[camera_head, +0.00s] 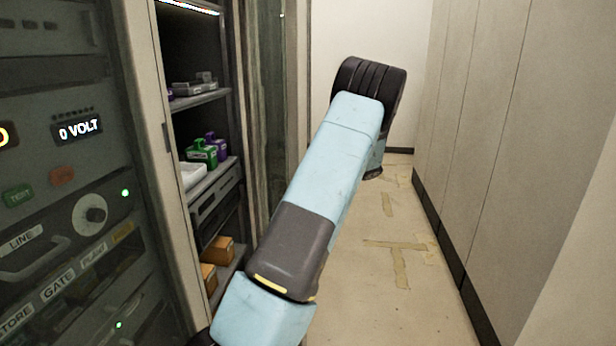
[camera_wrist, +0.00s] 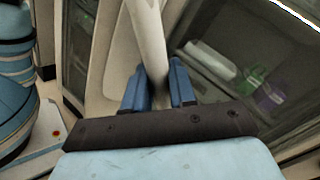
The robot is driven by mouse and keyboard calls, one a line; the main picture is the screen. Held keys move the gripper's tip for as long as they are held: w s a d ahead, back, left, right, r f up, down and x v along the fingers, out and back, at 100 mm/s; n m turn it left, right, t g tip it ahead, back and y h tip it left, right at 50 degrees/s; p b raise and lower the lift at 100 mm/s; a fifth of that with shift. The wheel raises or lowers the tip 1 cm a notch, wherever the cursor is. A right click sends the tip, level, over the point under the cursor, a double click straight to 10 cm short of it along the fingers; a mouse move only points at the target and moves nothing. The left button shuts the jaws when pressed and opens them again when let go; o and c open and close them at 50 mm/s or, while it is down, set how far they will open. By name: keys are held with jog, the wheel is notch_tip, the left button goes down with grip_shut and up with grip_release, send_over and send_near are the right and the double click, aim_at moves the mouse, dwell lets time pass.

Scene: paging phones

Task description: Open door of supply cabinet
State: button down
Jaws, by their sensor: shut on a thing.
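The supply cabinet (camera_head: 160,120) stands at the left in the head view, its shelves in plain sight. Its door (camera_head: 268,90), a pale frame around a dark glass pane, stands open to the right of the shelves; the arm hides its lower part. In the wrist view, the blue fingers of my gripper (camera_wrist: 157,88) are on either side of a pale upright bar, the door handle (camera_wrist: 147,25), and are shut on it. The glass (camera_wrist: 220,30) is beside the bar. My gripper is hidden in the head view.
The shelves hold green bottles (camera_head: 203,152), a white tray (camera_head: 192,174) and orange boxes (camera_head: 219,250). A control panel (camera_head: 60,180) is at the near left. Pale wall panels (camera_head: 500,130) line the right. The tape-marked floor (camera_head: 400,250) between is clear.

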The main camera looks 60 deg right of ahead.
jog(key=shift+n+g+y, duration=0.6)
jog(key=shift+g, duration=0.1)
jog(key=shift+v, duration=2.85)
grip_release()
